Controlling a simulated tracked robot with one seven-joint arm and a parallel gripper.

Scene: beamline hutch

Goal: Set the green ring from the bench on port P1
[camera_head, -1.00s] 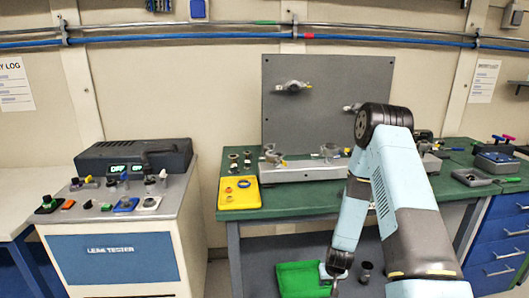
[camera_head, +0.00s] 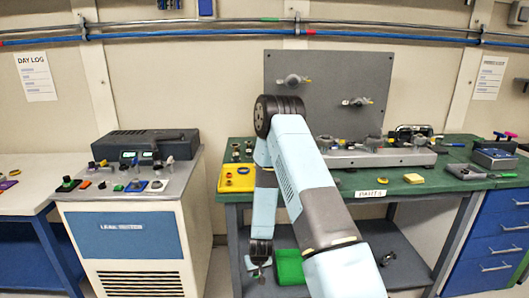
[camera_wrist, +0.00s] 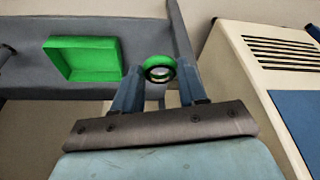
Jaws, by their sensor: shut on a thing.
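My gripper (camera_wrist: 160,88) is shut on a green ring (camera_wrist: 159,68), which sits between the fingertips in the wrist view. In the head view my gripper (camera_head: 260,264) hangs low in front of the bench, left of the green bin; the ring is too small there to make out. The green bench (camera_head: 345,184) carries a grey block with several fittings. An upright grey panel (camera_head: 325,88) behind it bears two fittings, one upper left (camera_head: 293,80) and one lower right (camera_head: 357,101). No P1 label is readable, so I cannot tell which is P1.
A green bin (camera_head: 290,268) lies on the lower shelf; it also shows in the wrist view (camera_wrist: 85,58). The leak tester (camera_head: 125,235) stands left of the bench. A yellow tray (camera_head: 238,178) sits on the bench's left end. Blue drawers (camera_head: 492,240) stand at right.

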